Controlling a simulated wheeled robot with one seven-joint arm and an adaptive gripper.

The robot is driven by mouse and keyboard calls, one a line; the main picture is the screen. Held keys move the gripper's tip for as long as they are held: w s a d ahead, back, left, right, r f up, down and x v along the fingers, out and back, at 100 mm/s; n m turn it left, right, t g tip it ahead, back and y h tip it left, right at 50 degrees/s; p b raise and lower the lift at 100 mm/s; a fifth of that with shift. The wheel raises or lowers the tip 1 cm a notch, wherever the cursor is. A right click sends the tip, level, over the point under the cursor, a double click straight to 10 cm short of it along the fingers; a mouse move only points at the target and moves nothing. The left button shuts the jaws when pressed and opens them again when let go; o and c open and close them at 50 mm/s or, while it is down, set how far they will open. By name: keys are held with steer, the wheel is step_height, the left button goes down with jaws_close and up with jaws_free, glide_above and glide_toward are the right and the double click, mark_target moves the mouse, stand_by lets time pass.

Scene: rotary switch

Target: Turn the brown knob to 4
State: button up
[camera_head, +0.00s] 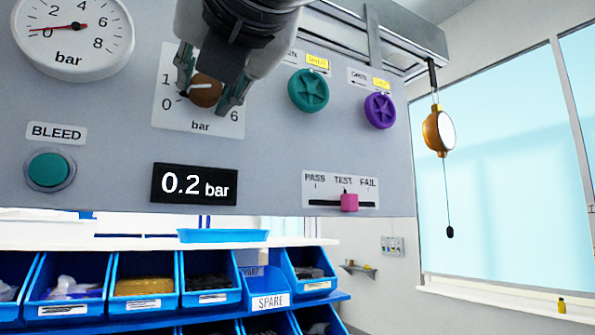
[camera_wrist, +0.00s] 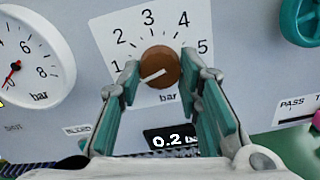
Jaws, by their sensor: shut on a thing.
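The brown knob (camera_head: 207,91) sits on a white dial plate (camera_head: 170,119) on the grey panel. My gripper (camera_head: 209,95) reaches down from above in the head view, its green-grey fingers on either side of the knob. In the wrist view the brown knob (camera_wrist: 160,66) lies between the fingertips of my gripper (camera_wrist: 159,78), which are shut on it. The knob's white line points to the lower left, below the 1. The 4 (camera_wrist: 184,29) is at the upper right. The 0 is hidden by a finger there. The display (camera_head: 194,184) reads 0.2 bar.
A pressure gauge (camera_head: 70,35) is at the left, its needle near 0. A green button (camera_head: 49,171) is below it. Blue bins (camera_head: 145,285) stand below.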

steer(key=m+b, duration=0.1)
steer(key=m, duration=1)
steer(key=shift+b, duration=0.4)
steer(key=m, duration=0.3)
steer(key=shift+m+b, duration=0.3)
steer(key=shift+b, duration=0.05)
steer(key=m, duration=0.3)
steer(key=shift+r+m+b, duration=0.1)
steer(key=shift+m+b, duration=0.2)
steer(key=m, duration=0.3)
steer(key=shift+m+b, duration=0.3)
steer(key=shift+m, duration=0.1)
steer(key=m, duration=0.3)
steer(key=shift+m+b, duration=0.3)
steer(key=shift+m, duration=1.7)
